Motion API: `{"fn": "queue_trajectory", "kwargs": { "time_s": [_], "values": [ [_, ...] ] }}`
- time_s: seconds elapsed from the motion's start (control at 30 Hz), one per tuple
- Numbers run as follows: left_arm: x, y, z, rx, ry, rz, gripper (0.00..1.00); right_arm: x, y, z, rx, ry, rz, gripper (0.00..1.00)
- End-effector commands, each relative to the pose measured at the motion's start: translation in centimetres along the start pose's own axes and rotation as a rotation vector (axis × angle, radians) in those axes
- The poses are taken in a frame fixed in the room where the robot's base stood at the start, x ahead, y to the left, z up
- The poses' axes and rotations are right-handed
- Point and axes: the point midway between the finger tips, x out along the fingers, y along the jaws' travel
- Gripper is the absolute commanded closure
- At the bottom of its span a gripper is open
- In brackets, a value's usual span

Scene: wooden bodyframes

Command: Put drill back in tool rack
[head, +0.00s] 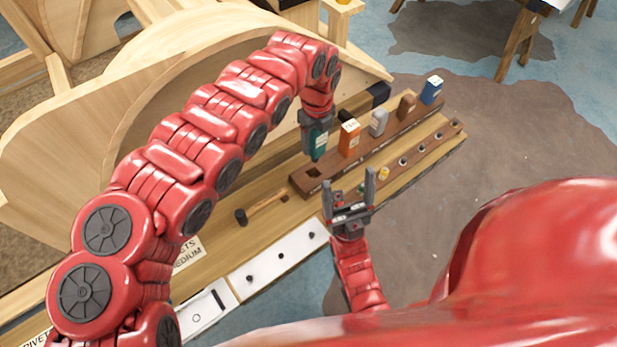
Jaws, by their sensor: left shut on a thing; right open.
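My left gripper (316,122) is shut on a teal tool body, the drill (318,143), holding it roughly upright with its lower end pointing down. The brown wooden tool rack (330,178) lies along the workbench. The drill's lower end is over or close above the rack's near-left end, beside an open square slot (311,173); whether it touches the rack I cannot tell. My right gripper (348,182) is open and empty, fingers pointing up, in front of the rack.
Orange (349,139), grey (378,122), brown (406,104) and blue (432,90) tools stand in the rack. A hammer (262,208) lies left of it. A strip with holes and a yellow item (384,173) runs in front. Large curved wooden frames (200,75) stand behind.

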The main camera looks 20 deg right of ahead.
Motion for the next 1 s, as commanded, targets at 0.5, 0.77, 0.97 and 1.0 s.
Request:
{"fn": "queue_trajectory", "kwargs": {
  "time_s": [0.5, 0.77, 0.97, 1.0],
  "values": [
    [6.8, 0.0, -0.1, 0.001, 0.003, 0.001, 1.00, 1.5, 0.1, -0.2, 0.000, 0.000, 0.000, 0.18],
    [9.8, 0.0, -0.1, 0.000, 0.002, 0.000, 1.00, 1.8, 0.1, -0.3, 0.000, 0.000, 0.000, 0.18],
    [10.1, 0.0, 0.0, 0.000, -0.002, 0.001, 1.00, 1.8, 0.1, -0.3, 0.000, 0.000, 0.000, 0.18],
    [10.1, 0.0, 0.0, 0.000, -0.002, 0.001, 1.00, 1.8, 0.1, -0.3, 0.000, 0.000, 0.000, 0.18]
  ]
}}
